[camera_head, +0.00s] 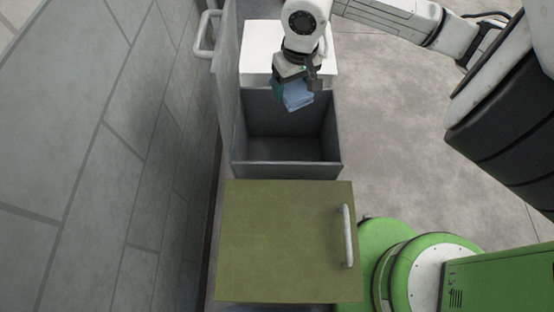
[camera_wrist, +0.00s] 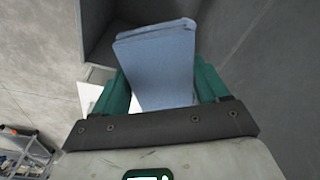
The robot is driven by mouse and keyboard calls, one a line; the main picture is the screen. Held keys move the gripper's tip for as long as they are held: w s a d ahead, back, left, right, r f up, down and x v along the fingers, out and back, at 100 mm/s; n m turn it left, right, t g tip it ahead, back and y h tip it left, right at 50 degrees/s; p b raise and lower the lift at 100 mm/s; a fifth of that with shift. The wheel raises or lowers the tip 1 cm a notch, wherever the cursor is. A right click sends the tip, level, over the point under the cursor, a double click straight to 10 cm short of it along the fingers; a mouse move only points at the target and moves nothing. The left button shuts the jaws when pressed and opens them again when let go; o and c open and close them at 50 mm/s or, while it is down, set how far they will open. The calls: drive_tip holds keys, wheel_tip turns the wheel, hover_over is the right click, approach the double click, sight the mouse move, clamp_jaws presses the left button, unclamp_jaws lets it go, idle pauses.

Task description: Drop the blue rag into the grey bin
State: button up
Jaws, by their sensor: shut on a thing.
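The blue rag (camera_head: 298,97) is a folded light-blue cloth held in my gripper (camera_head: 293,88). In the wrist view the rag (camera_wrist: 157,62) sits between the two green fingers of my gripper (camera_wrist: 160,88), which are shut on it. The grey bin (camera_head: 291,167) is an open box in the middle of the head view, and its visible inside is empty. My gripper and the rag are over the far part of the bin's opening. The bin's wall (camera_wrist: 97,32) also shows at the top of the wrist view.
A white box (camera_head: 262,58) stands behind the bin. An olive-green lid or cabinet top (camera_head: 285,240) with a white handle (camera_head: 347,236) lies in front. A grey panel with a handle (camera_head: 203,36) and a tiled wall (camera_head: 90,150) bound the left.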

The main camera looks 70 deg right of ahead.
drive_tip(key=shift+s+f, duration=0.15)
drive_tip(key=shift+s, duration=0.05)
wheel_tip(320, 180, down, 4)
drive_tip(key=shift+a+r+b, duration=0.1)
drive_tip(key=shift+r+b, duration=0.05)
drive_tip(key=shift+b, duration=0.15)
drive_tip(key=shift+f, duration=0.9)
drive_tip(key=o, duration=1)
drive_tip(key=shift+o, duration=0.2)
drive_tip(key=r, duration=0.7)
drive_tip(key=s+r+b, duration=0.1)
drive_tip(key=r, duration=0.2)
drive_tip(key=shift+a+r, duration=0.35)
